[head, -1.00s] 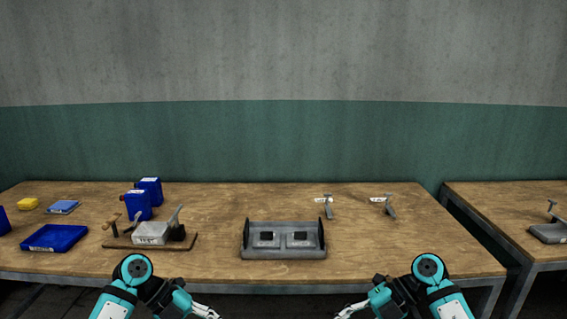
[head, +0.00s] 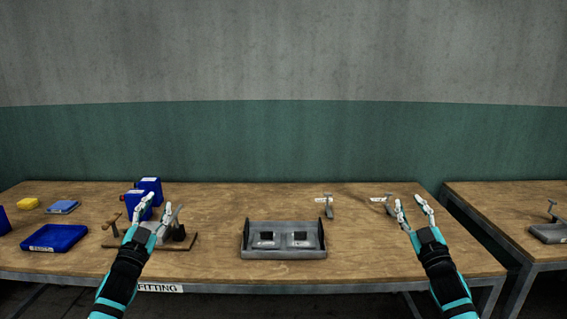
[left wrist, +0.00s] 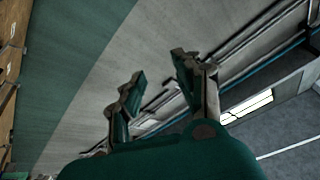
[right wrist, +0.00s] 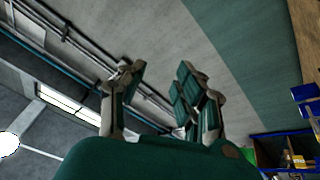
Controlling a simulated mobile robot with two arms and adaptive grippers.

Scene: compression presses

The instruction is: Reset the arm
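My left gripper (head: 157,212) is raised in front of the left part of the workbench, its fingers pointing up. Its two fingers stand apart with nothing between them in the left wrist view (left wrist: 155,90). My right gripper (head: 410,206) is raised in front of the right part of the bench, also pointing up. Its fingers are apart and empty in the right wrist view (right wrist: 160,90). In the head view, the left gripper covers part of the hand press (head: 178,232) on its wooden board.
The wooden workbench (head: 215,205) holds a grey metal fixture (head: 284,252) in the middle, two small metal pieces at the back right, one a clamp (head: 328,207), blue containers (head: 151,186), a blue tray (head: 54,238) and a yellow box (head: 28,204) at left. A second bench (head: 490,205) stands right.

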